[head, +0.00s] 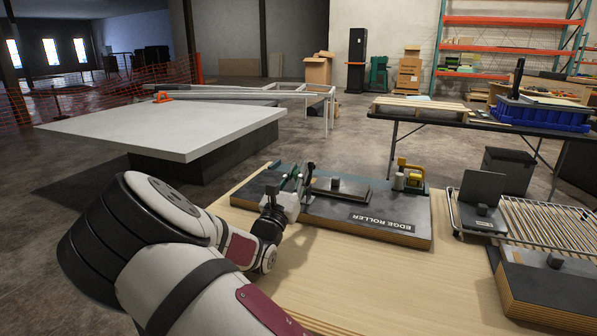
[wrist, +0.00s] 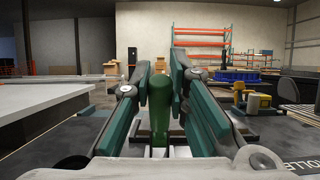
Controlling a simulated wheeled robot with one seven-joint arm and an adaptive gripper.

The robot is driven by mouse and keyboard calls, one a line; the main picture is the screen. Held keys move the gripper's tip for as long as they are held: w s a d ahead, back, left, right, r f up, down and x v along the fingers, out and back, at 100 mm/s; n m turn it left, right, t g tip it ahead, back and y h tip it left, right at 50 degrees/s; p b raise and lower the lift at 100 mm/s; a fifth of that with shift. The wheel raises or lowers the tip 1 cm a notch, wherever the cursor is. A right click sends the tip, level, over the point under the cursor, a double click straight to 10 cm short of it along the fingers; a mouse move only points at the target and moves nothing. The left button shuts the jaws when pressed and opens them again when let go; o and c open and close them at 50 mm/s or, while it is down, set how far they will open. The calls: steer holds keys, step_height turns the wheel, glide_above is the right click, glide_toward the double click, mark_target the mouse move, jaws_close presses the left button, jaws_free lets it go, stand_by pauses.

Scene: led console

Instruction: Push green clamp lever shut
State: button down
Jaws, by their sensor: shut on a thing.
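The green clamp lever (wrist: 160,112) stands upright in the middle of the wrist view, its rounded handle between my two fingers. My gripper (wrist: 160,78) is shut on it, with one green-padded finger on each side. In the head view my gripper (head: 298,182) is at the left end of the dark board marked EDGE ROLLER (head: 345,211). There my gripper largely hides the lever, and the lever's base and pivot are hard to make out.
A yellow clamp (head: 412,176) stands at the board's right end, with a small dark plate (head: 340,190) between. A wire rack (head: 545,225) and another dark board (head: 550,285) lie to the right. The wooden tabletop (head: 370,285) in front is clear.

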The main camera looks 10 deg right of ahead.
steer(key=c, duration=1.5)
jaws_free()
step_height(320, 180, up, 10)
